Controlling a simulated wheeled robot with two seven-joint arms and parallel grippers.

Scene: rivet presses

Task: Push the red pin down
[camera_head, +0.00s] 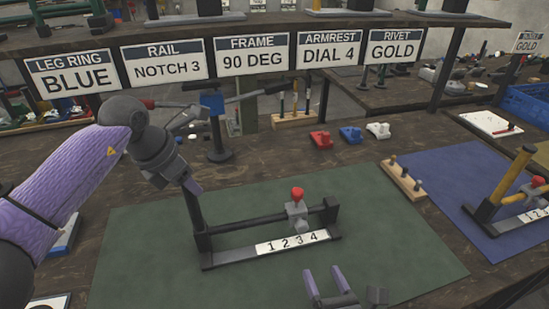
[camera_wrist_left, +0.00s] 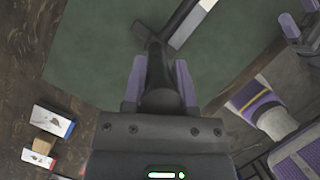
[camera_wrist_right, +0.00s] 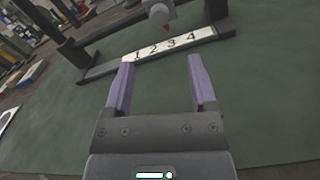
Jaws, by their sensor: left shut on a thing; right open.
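The red pin (camera_head: 297,193) stands on top of a grey sliding block (camera_head: 297,211) on the black rail fixture (camera_head: 225,228). The block sits near the right end of the bar, above the 3–4 end of the number strip (camera_head: 292,241). My right gripper (camera_head: 326,280) is open and empty, in front of the fixture.
The green mat (camera_head: 150,250) lies under the fixture. A wooden block with pegs (camera_head: 404,182) and a blue mat (camera_head: 430,165) with a second fixture are to the right. Red, blue and white parts stand behind. Signs hang above, including "RAIL NOTCH 3" (camera_head: 167,64).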

